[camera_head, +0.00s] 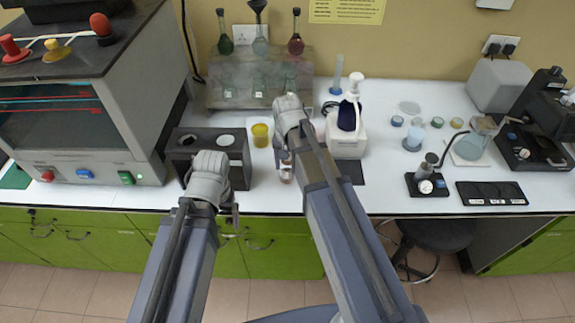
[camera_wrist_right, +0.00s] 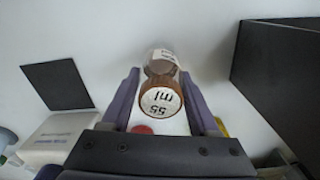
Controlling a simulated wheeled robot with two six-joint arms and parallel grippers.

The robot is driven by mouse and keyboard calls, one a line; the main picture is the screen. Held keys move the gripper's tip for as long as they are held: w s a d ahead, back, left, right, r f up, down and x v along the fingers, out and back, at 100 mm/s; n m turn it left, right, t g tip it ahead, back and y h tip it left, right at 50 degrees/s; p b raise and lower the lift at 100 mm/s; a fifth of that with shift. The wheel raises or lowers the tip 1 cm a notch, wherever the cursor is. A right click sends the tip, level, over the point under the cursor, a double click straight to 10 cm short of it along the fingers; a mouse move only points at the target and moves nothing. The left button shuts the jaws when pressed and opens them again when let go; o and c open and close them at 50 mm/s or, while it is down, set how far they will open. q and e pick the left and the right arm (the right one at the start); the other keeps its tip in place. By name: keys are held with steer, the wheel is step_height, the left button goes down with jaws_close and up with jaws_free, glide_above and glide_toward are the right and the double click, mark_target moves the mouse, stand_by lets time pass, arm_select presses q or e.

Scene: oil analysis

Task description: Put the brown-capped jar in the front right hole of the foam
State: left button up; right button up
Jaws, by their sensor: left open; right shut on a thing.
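The jar with the brown cap (camera_wrist_right: 161,99) is held between the fingers of my right gripper (camera_wrist_right: 160,82) in the right wrist view. Its cap reads "55 ml". In the head view the jar (camera_head: 286,175) is small below my right gripper, near the counter's front, right of the foam. I cannot tell whether it touches the counter. The black foam block (camera_head: 239,172) shows two pale round tops at its back; my left arm hides much of its front. Its dark side (camera_wrist_right: 282,72) is at the right in the wrist view. My left gripper (camera_head: 232,212) is open and empty, before the foam.
A yellow-topped cup (camera_head: 261,134) stands right of the foam. A white box (camera_head: 345,146) carries a dark-filled bottle (camera_head: 349,112). A black mat (camera_head: 352,172) lies nearby. A flask rack (camera_head: 303,92) stands behind. A large oven-like cabinet (camera_head: 75,125) is at left.

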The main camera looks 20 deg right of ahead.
step_height(320, 180, up, 9)
steer(key=p, duration=0.8)
steer(key=shift+r+p, duration=0.15)
steer(key=shift+p, duration=0.2)
